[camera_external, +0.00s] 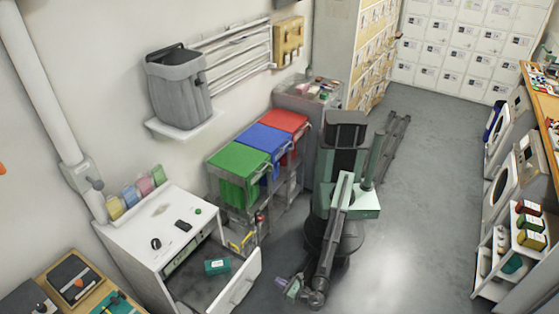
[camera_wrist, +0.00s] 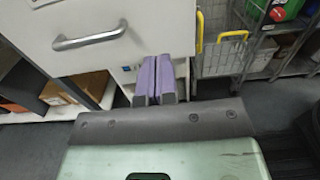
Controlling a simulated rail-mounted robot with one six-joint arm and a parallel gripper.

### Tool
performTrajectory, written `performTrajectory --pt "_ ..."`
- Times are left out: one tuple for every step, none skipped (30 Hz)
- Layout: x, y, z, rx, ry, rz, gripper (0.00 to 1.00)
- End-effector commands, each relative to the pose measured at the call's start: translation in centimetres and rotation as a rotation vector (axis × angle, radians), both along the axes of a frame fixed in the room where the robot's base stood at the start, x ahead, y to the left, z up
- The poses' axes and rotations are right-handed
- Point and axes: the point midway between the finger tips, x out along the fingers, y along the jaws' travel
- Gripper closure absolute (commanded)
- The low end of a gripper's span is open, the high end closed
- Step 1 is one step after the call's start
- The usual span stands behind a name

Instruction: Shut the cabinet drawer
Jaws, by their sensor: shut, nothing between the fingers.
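The white cabinet (camera_external: 150,225) stands against the wall in the external view. Its drawer (camera_external: 240,281) is pulled out, and a teal box (camera_external: 217,266) lies inside it. In the wrist view the drawer front (camera_wrist: 85,22) fills the upper left, with a metal bar handle (camera_wrist: 90,40). My gripper (camera_external: 281,283) is low, just right of the drawer front in the external view. Its purple fingers (camera_wrist: 163,64) are shut and empty, right of the handle near the drawer front's lower right edge. I cannot tell whether they touch it.
Green (camera_external: 238,172), blue (camera_external: 267,147) and red (camera_external: 285,127) bins stand on a rack (camera_wrist: 225,55) beyond the cabinet. A yellow-handled wire basket (camera_wrist: 222,60) is on it. Open floor (camera_external: 420,210) lies to the right. A shelved counter (camera_wrist: 80,92) shows at lower left in the wrist view.

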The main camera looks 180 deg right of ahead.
Motion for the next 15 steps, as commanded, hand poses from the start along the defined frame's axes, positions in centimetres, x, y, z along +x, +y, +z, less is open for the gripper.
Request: performTrajectory --pt "-0.7 -1.0 0.0 0.0 0.0 -0.002 1.0" --pt "-1.0 -1.6 0.0 0.0 0.0 -0.003 1.0" --pt "-1.5 -2.3 0.0 0.0 -0.001 -0.002 1.0" --pt "-1.8 -2.9 0.0 0.0 -0.001 -0.002 1.0" --pt "-2.1 -3.5 0.0 0.0 -0.001 -0.002 1.0" --pt "-2.6 -4.2 0.0 0.0 -0.001 -0.002 1.0" --pt "-2.9 -4.8 0.0 0.0 -0.001 -0.001 1.0" --pt "-3.2 -5.4 0.0 0.0 -0.001 -0.002 1.0" --pt "-3.6 -6.1 0.0 0.0 -0.001 -0.002 1.0" --pt "-3.9 -6.6 0.0 0.0 -0.001 -0.001 1.0" --pt "-4.2 -7.1 0.0 0.0 -0.001 -0.001 1.0" --pt "-4.5 -7.7 0.0 0.0 -0.001 -0.001 1.0" --pt "-4.7 -8.0 0.0 0.0 -0.001 -0.001 1.0" --pt "-4.9 -8.4 0.0 0.0 -0.001 0.0 1.0" --pt "-5.1 -8.8 0.0 0.0 -0.001 0.0 1.0"
